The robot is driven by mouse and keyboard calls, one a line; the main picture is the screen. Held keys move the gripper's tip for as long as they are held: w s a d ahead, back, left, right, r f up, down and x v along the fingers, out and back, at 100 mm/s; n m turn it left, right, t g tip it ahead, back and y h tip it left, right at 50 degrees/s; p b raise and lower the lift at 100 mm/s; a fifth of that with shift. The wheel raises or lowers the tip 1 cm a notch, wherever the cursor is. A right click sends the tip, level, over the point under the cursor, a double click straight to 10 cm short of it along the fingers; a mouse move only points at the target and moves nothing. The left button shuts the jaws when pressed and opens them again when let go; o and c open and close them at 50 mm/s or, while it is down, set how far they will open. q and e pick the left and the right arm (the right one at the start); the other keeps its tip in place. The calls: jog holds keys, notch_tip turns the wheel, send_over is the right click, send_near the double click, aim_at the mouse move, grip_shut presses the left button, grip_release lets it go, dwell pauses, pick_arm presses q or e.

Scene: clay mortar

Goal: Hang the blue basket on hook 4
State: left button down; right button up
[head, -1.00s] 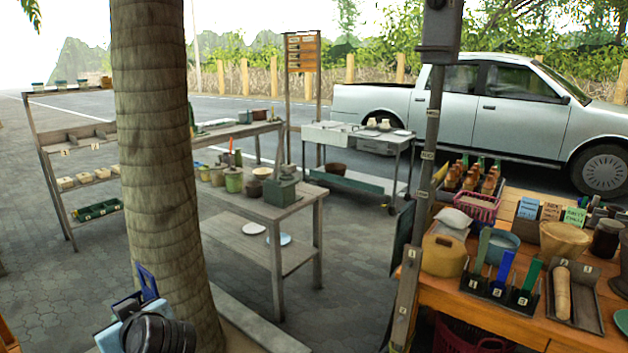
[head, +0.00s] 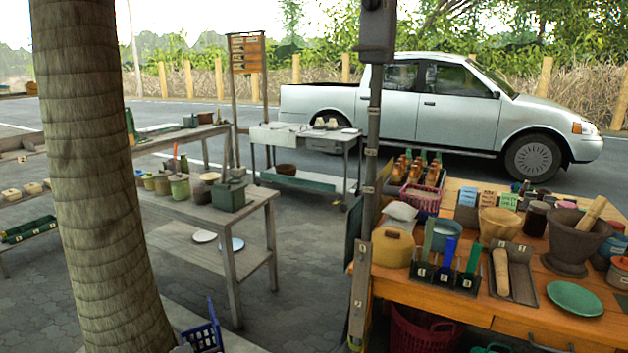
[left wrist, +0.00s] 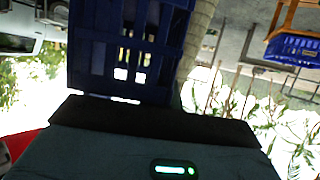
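A blue basket (head: 205,336) shows at the bottom edge of the head view, in front of the tree trunk and partly cut off. It also fills the upper left of the left wrist view (left wrist: 130,45), close against my left gripper (left wrist: 150,112). My left gripper appears shut on it, though the fingertips are hidden. The upright post (head: 365,210) stands right of the basket, at the table's left end, with several small labels up its face. The upper label (head: 371,152) is too small to read surely. My right gripper is out of view.
The orange table (head: 400,284) right of the post is crowded with pots and tools. A tree trunk (head: 95,160) stands at left. A grey workbench (head: 262,197) stands behind. Paving between bench and post is clear. Another blue basket (left wrist: 293,50) shows in the left wrist view.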

pick_arm(q)
jog(key=shift+s+d+f+m+h, duration=0.1)
jog(key=shift+d+m+h, duration=0.25)
jog(key=shift+d, duration=0.8)
jog(key=f, duration=0.2)
jog(key=s+f, duration=0.1)
jog(key=f, duration=0.2)
jog(key=shift+s+f, duration=0.3)
jog(key=shift+f, duration=0.1)
jog(key=shift+w, duration=0.1)
